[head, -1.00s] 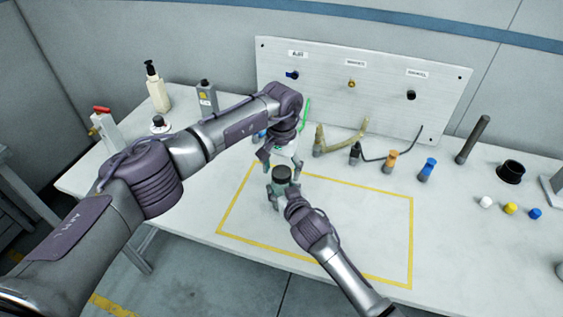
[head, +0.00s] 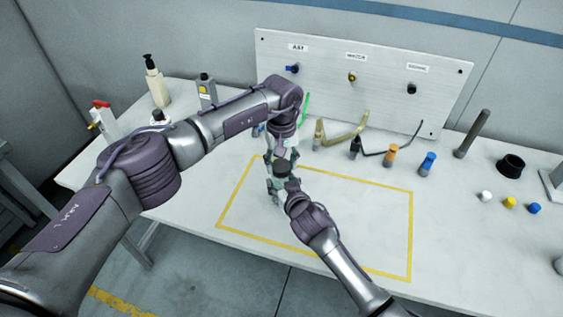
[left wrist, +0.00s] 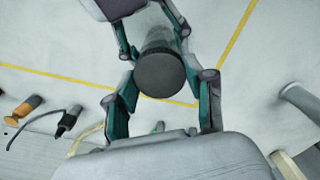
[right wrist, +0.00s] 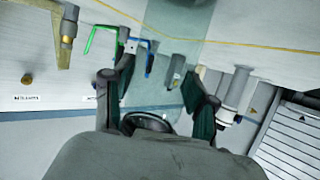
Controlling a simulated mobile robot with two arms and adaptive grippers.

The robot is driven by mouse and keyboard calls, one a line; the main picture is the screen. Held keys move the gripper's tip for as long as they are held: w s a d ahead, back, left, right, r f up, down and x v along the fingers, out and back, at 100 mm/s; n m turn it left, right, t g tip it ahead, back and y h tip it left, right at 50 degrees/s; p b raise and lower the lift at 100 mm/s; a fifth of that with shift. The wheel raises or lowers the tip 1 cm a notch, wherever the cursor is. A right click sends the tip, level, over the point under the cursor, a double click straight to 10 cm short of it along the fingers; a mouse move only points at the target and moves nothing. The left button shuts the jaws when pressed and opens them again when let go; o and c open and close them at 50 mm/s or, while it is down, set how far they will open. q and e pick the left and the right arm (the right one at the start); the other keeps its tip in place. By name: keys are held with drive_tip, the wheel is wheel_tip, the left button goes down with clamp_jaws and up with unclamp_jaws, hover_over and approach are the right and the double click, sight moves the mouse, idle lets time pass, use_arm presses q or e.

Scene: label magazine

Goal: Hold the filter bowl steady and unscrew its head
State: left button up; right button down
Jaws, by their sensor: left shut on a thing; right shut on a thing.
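The filter stands upright inside the yellow outline on the table. Its dark round head (head: 282,168) is on top; the left wrist view shows it from above (left wrist: 160,74). My left gripper (head: 281,160) comes down from above and is shut on the head, one teal-padded finger on each side. The clear, pale green bowl (right wrist: 178,22) is below the head and largely hidden by fingers in the head view. My right gripper (head: 280,186) is shut on the bowl from the near side. In the right wrist view the head's dark rim (right wrist: 148,123) shows between its fingers.
A panel (head: 360,85) with three labelled fittings stands behind. Orange-topped (head: 390,154) and blue-topped (head: 427,162) fittings, a dark rod (head: 472,134) and small caps (head: 510,202) are at the right. A pump bottle (head: 156,80) is at the left. The outlined area's right part is clear.

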use_arm(q)
drive_tip(key=n, duration=2.8)
drive_tip(key=shift+r, duration=0.1)
drive_tip(key=n, duration=1.3)
drive_tip(key=shift+n, duration=0.3)
drive_tip(key=n, duration=0.6)
